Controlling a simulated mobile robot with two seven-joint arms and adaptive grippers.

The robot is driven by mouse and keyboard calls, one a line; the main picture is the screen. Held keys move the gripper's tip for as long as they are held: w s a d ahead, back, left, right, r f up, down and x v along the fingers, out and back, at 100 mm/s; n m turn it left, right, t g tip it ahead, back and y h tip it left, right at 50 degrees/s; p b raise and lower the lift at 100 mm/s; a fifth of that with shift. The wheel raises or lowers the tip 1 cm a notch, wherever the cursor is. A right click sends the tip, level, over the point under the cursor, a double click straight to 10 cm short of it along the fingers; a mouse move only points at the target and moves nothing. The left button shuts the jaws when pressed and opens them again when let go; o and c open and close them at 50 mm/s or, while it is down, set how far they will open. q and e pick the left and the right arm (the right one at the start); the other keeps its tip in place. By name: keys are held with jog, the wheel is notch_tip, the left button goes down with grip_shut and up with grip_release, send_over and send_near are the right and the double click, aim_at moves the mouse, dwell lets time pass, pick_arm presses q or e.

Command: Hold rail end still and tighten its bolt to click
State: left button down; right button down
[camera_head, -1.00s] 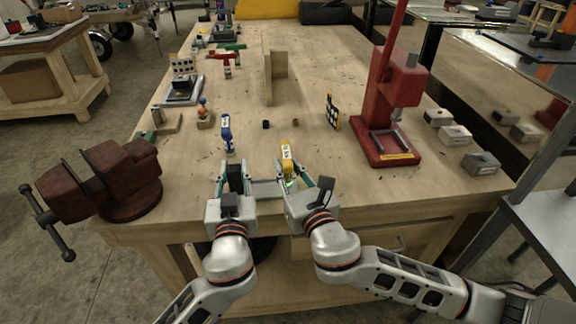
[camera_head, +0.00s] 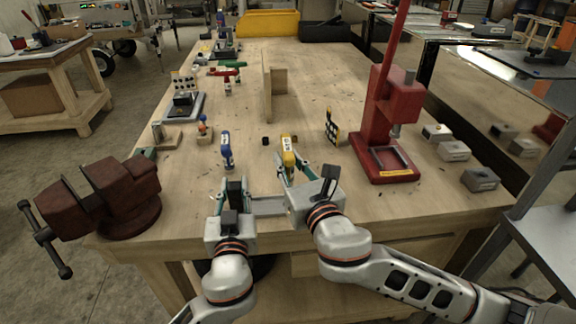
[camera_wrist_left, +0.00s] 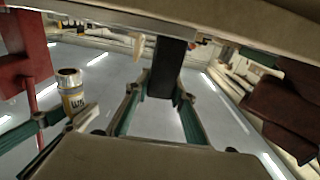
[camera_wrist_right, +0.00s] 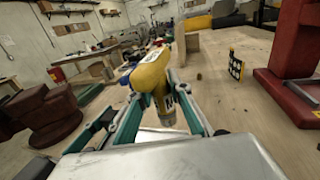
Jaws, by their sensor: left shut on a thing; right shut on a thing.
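My left gripper (camera_head: 235,188) is at the near edge of the bench. Its fingers are shut on a black block-like end piece (camera_wrist_left: 166,68), which I take to be the rail end. A short grey metal rail (camera_head: 268,206) runs from there toward the right gripper. My right gripper (camera_head: 289,172) is shut on a yellow power driver (camera_head: 288,148). The driver also shows in the right wrist view (camera_wrist_right: 152,80) and at the left of the left wrist view (camera_wrist_left: 72,92). The driver is raised above the bench. The bolt, and whether the driver touches it, cannot be made out.
A blue driver (camera_head: 226,151) stands just beyond my left gripper. A rusty red vise (camera_head: 110,195) is at the left corner. A red press (camera_head: 386,165) and grey blocks (camera_head: 454,150) are at the right. An upright wooden piece (camera_head: 267,88) stands mid-bench.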

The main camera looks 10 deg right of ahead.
pick_arm(q)
jog(key=c, duration=1.6)
grip_release()
jog(key=shift+c, duration=0.2)
